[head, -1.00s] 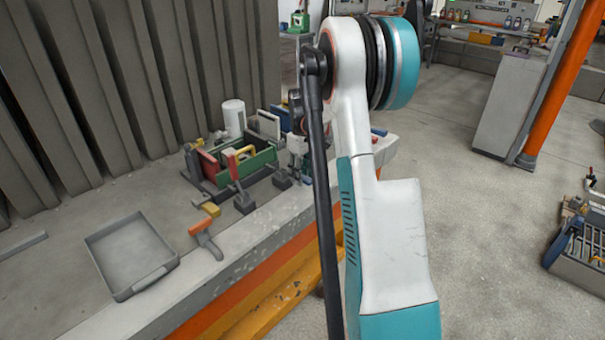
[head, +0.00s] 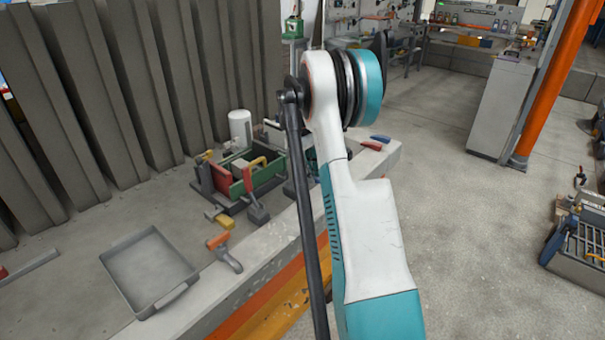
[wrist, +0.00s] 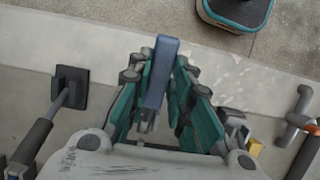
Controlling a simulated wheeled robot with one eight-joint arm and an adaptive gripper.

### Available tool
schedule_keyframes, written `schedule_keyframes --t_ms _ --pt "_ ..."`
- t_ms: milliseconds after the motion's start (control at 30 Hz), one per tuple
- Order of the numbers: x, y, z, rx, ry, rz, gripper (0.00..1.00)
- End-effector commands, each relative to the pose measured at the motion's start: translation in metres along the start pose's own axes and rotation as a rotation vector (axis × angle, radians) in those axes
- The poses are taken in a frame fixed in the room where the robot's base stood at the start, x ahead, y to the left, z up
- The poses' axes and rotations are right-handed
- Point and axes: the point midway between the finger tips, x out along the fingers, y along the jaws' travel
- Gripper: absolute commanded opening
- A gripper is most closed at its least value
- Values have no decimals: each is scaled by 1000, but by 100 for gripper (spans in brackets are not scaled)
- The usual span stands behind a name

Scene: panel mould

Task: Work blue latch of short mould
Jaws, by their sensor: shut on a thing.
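The short mould shows in the head view as a low box with a green wall (head: 262,174) and a red piece (head: 221,178), on the bench left of my arm. Red and yellow handles stand at its side. In the wrist view my gripper (wrist: 160,78) has its teal fingers on both sides of a blue bar, which looks like the blue latch's handle (wrist: 158,72). The fingers are shut on it. The latch's lower end is hidden between the fingers. In the head view my arm hides most of the gripper and the mould's right side.
A grey tray (head: 148,272) and an orange-and-grey tool (head: 226,254) lie on the near bench. A white cylinder (head: 240,127) stands behind the mould. Loose red (head: 369,146) and blue (head: 380,138) pieces lie at the bench's right end. A dark square-ended part (wrist: 70,86) is left of my gripper.

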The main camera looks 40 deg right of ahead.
Motion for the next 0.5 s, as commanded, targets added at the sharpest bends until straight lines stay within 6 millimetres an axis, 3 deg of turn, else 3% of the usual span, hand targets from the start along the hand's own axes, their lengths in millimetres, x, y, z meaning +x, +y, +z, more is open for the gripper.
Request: schedule_keyframes --t_ms 500 --pt "-19 0 -10 -1 -199 6 0"
